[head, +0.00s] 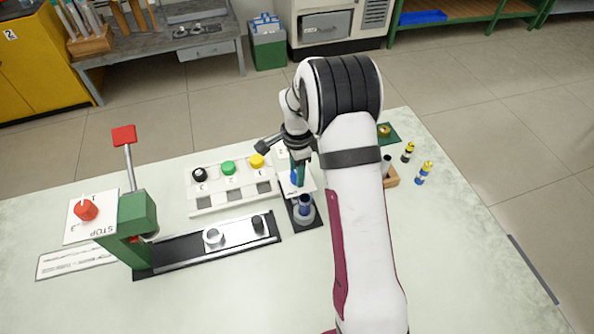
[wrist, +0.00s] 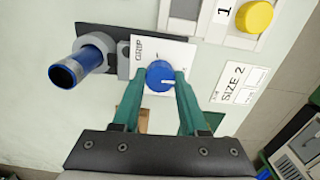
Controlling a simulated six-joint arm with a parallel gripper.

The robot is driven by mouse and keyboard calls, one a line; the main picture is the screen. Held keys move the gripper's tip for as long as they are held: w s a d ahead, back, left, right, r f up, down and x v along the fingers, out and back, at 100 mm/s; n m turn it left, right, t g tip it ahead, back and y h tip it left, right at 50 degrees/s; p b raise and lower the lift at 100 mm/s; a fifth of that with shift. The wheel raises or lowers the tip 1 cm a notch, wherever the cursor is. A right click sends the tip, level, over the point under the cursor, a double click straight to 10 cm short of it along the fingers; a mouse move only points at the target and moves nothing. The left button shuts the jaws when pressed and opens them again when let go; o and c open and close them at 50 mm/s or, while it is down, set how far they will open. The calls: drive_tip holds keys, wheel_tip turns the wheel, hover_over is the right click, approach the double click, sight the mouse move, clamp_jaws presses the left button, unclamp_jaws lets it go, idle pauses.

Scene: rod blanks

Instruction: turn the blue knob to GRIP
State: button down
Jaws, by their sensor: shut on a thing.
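The blue knob (wrist: 160,75) sits on a white plate (wrist: 178,50) in the wrist view. The word GRIP is printed on the plate's left side, and the knob's white mark points right, away from that word. My gripper (wrist: 163,76) is shut on the knob, with one teal finger on each side. In the head view the knob (head: 294,177) is partly hidden by my gripper (head: 298,178). Beside the plate, a dark blue rod (wrist: 77,68) stands in a grey ring holder (wrist: 98,42); the rod also shows in the head view (head: 304,203).
A panel with black (head: 200,174), green (head: 228,167) and yellow (head: 256,161) buttons stands left of the knob. A green press with a red-topped lever (head: 124,135) and a red knob (head: 86,210) are farther left. Small banded rods (head: 424,173) stand at right. The front table is clear.

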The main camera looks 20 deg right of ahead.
drive_tip(key=n, duration=0.4)
drive_tip(key=shift+n, duration=0.4)
drive_tip(key=n, duration=1.5)
drive_tip(key=shift+n, duration=0.4)
drive_tip(key=shift+c, duration=2.2)
unclamp_jaws()
